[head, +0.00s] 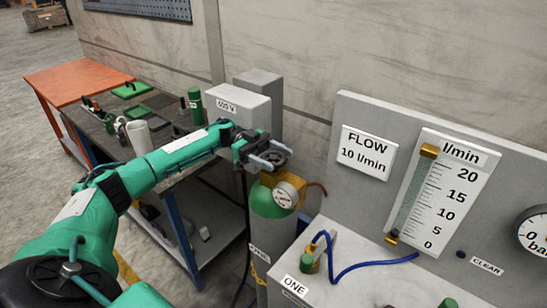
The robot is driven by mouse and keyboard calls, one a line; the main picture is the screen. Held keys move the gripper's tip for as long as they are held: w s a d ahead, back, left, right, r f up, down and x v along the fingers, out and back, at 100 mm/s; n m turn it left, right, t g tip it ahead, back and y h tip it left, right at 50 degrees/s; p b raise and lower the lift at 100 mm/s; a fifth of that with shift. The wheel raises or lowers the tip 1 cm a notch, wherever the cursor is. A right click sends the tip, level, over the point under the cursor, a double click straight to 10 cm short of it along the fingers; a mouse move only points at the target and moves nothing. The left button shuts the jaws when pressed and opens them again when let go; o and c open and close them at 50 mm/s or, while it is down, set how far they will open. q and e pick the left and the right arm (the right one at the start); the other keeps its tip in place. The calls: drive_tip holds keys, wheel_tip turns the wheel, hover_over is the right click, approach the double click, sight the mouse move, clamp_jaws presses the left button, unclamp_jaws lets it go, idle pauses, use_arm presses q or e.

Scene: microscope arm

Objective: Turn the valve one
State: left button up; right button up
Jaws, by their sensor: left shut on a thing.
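A dark handwheel (276,158) tops the valve. My left gripper (270,155) is at the handwheel, its grey fingers shut on it from the left; the fingers partly cover the wheel. My right gripper is out of view.
A panel (338,120) carries a FLOW 10 l/min sign (367,152), a flow scale (443,195) and a gauge (535,232). A blue hose (362,266) lies on the bench. A 605 V-like labelled grey box (243,108) stands behind the gripper. A cluttered worktable (180,175) is at left.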

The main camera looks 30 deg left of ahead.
use_arm(q)
drive_tip(key=o, duration=1)
drive_tip(key=shift+w+a+f+b, duration=0.1)
drive_tip(key=shift+a+b, duration=0.2)
drive_tip(key=shift+a, duration=0.1)
drive_tip(key=w+a+b, duration=0.1)
drive_tip(key=a+b, duration=0.3)
drive_tip(key=a, duration=0.9)
drive_tip(key=shift+w+d, duration=0.1)
